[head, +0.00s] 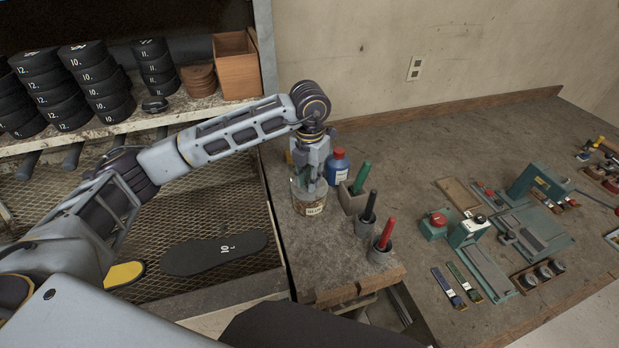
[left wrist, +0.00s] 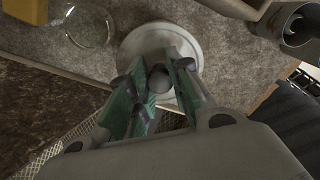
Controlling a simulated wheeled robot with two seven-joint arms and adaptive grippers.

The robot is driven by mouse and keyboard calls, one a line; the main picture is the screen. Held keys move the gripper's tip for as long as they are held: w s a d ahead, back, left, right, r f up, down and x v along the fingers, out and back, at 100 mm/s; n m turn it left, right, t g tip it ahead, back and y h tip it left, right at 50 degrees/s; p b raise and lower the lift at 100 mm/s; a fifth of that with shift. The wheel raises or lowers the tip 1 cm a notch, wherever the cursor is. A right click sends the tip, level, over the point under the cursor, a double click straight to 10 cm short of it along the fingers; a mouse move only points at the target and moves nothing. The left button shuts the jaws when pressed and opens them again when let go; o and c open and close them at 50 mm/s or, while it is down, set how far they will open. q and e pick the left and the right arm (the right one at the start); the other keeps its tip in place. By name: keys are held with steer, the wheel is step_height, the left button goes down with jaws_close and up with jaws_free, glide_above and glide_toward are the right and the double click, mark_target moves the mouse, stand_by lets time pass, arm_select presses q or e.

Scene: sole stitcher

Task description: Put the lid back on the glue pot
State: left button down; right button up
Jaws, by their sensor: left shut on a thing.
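The glue pot (head: 308,204), a round pot with a pale label, stands near the left edge of the workbench in the head view. My left gripper (head: 312,180) points down right over its top and partly hides it. In the left wrist view my left gripper (left wrist: 160,82) is shut on the knob of a pale round lid (left wrist: 160,38). The lid lies flat across the view below the fingers. Whether it touches the pot's rim all round or is slightly above it, I cannot tell. My right gripper is not in view.
A blue bottle with a red cap (head: 338,167) stands close behind the pot. Holders with green (head: 361,177), black (head: 370,205) and red (head: 386,233) handled tools stand to its right. A clear round glass thing (left wrist: 90,25) lies beside the lid in the left wrist view.

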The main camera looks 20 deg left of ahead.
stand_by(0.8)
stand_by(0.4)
arm_select(q)
steer(key=c, duration=1.2)
jaws_free()
steer(key=shift+c, duration=0.2)
steer(key=shift+o, duration=0.5)
steer(key=o, duration=0.4)
steer(key=shift+r, duration=0.1)
steer(key=shift+r+p, duration=1.25)
steer(key=shift+r, duration=2.15)
steer(key=shift+c, duration=0.4)
